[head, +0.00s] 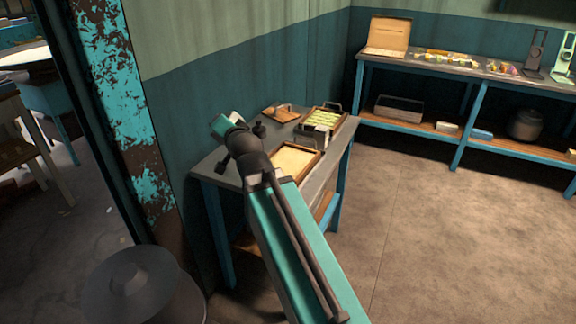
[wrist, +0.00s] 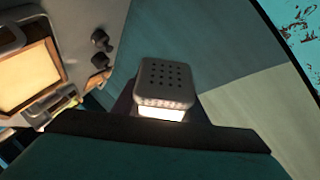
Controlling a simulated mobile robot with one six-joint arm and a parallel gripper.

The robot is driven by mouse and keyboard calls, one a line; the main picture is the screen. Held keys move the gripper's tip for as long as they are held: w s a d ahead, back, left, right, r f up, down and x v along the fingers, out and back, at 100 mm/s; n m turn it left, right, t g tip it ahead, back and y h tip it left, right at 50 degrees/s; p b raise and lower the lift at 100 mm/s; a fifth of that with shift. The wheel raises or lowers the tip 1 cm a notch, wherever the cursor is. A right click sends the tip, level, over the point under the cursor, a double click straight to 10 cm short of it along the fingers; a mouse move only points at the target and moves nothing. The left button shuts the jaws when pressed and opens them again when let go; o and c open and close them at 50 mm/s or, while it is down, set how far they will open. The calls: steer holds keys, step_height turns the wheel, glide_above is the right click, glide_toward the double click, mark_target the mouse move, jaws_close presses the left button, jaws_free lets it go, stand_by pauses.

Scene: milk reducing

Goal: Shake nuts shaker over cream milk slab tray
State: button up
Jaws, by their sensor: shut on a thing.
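The nuts shaker (wrist: 166,78), a pale box with a perforated lid, is between the fingers of my gripper (wrist: 162,108) in the wrist view. My gripper is shut on it. Its holed lid faces the camera, and its lower part is hidden behind the gripper. The cream milk slab tray (wrist: 52,50) is at the left of the wrist view, apart from the shaker. In the head view the wood-framed tray (head: 316,163) lies on the small table, right of my wrist, which partly hides it. I cannot clearly make out the shaker in the head view.
The small table (head: 208,168) stands against the wall. Behind the tray are a green-filled tray (head: 326,118), a wooden board (head: 283,113) and small dark objects (head: 259,130). A long workbench (head: 450,66) stands at the back right. The floor between is clear.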

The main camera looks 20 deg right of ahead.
steer(key=f, duration=0.1)
steer(key=f+b, duration=0.1)
steer(key=f, duration=0.1)
steer(key=shift+w+d+b, duration=0.25)
steer(key=shift+d+b, duration=0.05)
steer(key=shift+b, duration=0.05)
steer(key=shift+r, duration=0.2)
steer(key=r, duration=0.1)
steer(key=r+p, duration=0.1)
steer(key=d+p, duration=0.1)
steer(key=shift+w+r, duration=0.35)
steer(key=shift+r, duration=0.05)
steer(key=shift+f, duration=0.1)
steer(key=f, duration=0.1)
steer(key=f+b, duration=0.1)
steer(key=d+b, duration=0.1)
steer(key=shift+w+f, duration=0.4)
